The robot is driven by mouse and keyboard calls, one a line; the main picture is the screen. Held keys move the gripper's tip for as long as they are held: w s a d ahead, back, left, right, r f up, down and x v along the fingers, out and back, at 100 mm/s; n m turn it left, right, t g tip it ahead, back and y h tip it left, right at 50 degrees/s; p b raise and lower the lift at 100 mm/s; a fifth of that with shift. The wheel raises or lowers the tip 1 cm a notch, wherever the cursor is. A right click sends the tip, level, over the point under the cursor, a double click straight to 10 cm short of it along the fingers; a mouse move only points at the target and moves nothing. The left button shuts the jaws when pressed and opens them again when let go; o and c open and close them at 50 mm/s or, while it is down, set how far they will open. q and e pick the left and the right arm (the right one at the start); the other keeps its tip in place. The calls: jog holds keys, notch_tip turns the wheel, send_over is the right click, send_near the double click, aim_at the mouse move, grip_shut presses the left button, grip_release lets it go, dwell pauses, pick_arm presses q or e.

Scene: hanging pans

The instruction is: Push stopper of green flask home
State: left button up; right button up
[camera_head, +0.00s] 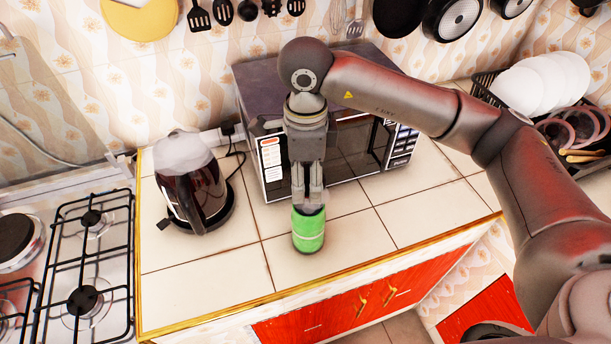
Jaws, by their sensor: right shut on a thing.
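The green flask (308,233) stands upright on the tiled counter, in front of the microwave. It has a pale band around its body. My right gripper (308,200) points down onto the top of the flask, with its fingers close together at the flask's upper end. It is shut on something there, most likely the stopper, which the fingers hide. I cannot tell how deep the stopper sits. My left gripper is not in view.
A microwave (345,150) stands right behind my right gripper. A kettle (192,185) is to the left, beside a gas stove (92,260). A dish rack with plates (540,85) is at the far right. The counter (215,265) is clear around the flask, and its front edge is close.

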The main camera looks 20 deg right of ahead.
jog(key=shift+d+f, duration=0.1)
jog(key=shift+f, duration=0.8)
notch_tip(320, 180, down, 3)
jog(key=shift+r+b, duration=0.15)
jog(key=shift+b, duration=1.1)
jog(key=shift+f+b, duration=0.35)
jog(key=shift+b, duration=0.05)
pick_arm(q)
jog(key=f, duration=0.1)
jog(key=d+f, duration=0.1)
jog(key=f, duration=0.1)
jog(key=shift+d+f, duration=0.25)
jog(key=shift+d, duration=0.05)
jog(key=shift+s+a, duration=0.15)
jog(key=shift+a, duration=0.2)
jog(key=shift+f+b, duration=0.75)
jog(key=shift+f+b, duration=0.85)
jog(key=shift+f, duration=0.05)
pick_arm(e)
jog(key=shift+f, duration=0.15)
